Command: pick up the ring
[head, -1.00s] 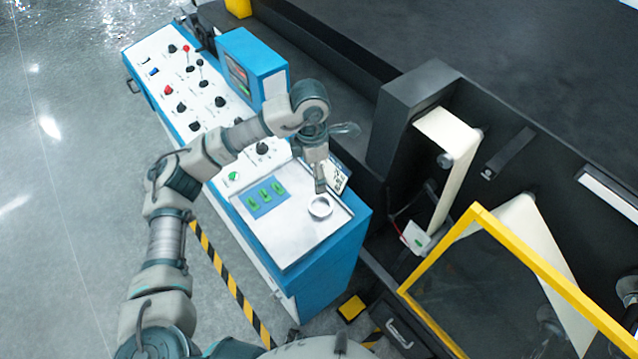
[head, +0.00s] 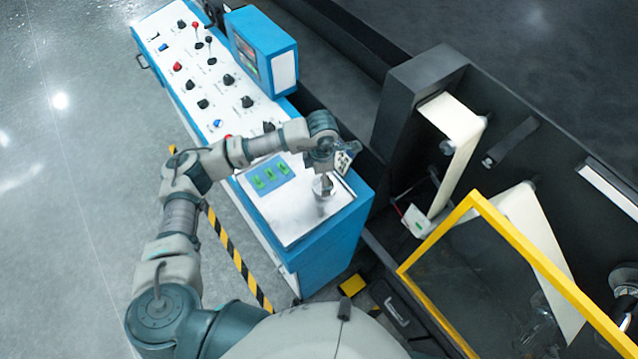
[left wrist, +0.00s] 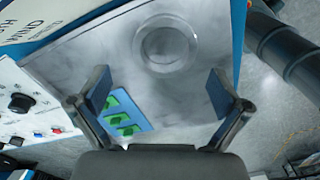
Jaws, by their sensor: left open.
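The ring (head: 323,190) is a pale metallic round piece lying on the silver top plate at the near end of the blue control console. It also shows in the left wrist view as a round ring (left wrist: 166,44), beyond and between the open fingers. My left gripper (head: 322,178) points down over the ring in the head view and partly hides it. In the left wrist view its two fingers (left wrist: 160,92) are spread apart with nothing between them. I cannot tell the exact gap between the fingertips and the ring. My right gripper is not in view.
The silver plate (head: 290,222) also carries a blue panel with green switches (head: 268,175). Knobs and a raised blue display box (head: 262,50) stand farther along the console. A yellow-framed guard (head: 440,232) and black machine with white rolls are to the right.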

